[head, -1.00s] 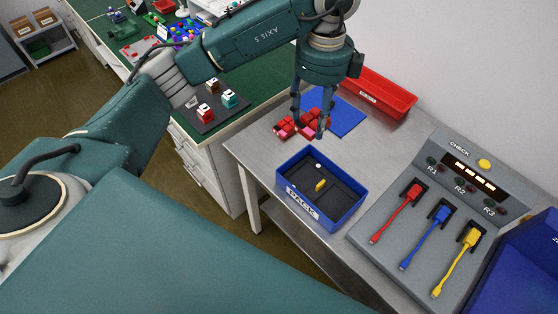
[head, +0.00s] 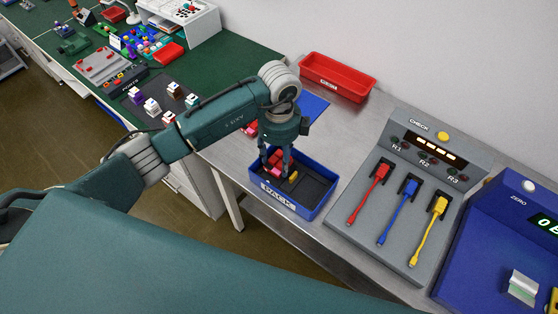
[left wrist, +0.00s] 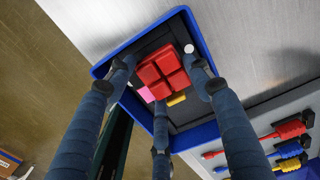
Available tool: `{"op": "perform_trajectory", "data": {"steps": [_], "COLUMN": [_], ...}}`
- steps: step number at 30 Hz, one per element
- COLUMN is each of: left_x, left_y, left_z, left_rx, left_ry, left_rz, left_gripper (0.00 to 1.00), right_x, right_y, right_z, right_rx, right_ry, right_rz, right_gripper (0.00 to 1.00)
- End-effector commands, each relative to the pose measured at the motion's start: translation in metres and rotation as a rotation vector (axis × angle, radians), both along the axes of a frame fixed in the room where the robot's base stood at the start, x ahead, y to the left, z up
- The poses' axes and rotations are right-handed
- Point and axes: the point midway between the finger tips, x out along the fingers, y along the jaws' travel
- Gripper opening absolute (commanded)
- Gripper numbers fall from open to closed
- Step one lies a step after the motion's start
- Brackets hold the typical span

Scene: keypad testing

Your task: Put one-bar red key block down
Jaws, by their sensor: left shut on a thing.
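My left gripper (head: 275,166) is shut on a red key block (head: 276,159), over the left part of the blue PACK tray (head: 312,212). In the left wrist view the red block (left wrist: 166,70) shows a top of several raised red keys, with the gripper's fingers around it. A pink patch (left wrist: 145,94) shows beside it; I cannot tell if it is part of the block. The block's bar marking is not readable, and whether it touches the tray floor is unclear. A yellow piece (head: 293,177) lies in the tray. My right gripper is not in view.
A small white piece (left wrist: 189,48) is in the tray. A red bin (head: 338,78) stands behind. The grey CHECK console (head: 356,233) with red, blue and yellow cables is right of the tray.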

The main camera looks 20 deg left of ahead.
Motion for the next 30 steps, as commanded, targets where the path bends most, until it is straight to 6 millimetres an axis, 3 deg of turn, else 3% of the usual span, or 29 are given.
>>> {"op": "perform_trajectory", "data": {"steps": [6,17,18,19,30], "left_x": [-0.001,0.0,0.0,0.0,0.0], "left_y": [0.0,0.0,0.0,0.0,0.0], "left_z": [-0.026,-0.03,-0.03,-0.029,-0.024], "left_rx": [-0.001,-0.001,-0.001,-0.001,-0.001], "left_ry": [0.001,0.001,0.001,0.001,-0.001], "left_rz": [0.0,0.0,0.001,0.001,0.001], "left_gripper": [0.21,0.21,0.55,0.59,0.59], "right_x": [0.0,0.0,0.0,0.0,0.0], "right_y": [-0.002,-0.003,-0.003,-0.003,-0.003], "right_z": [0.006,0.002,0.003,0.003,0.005], "right_rx": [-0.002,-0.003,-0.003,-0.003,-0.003], "right_ry": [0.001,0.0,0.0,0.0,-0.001], "right_rz": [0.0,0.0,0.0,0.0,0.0], "right_gripper": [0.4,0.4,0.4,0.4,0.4]}}
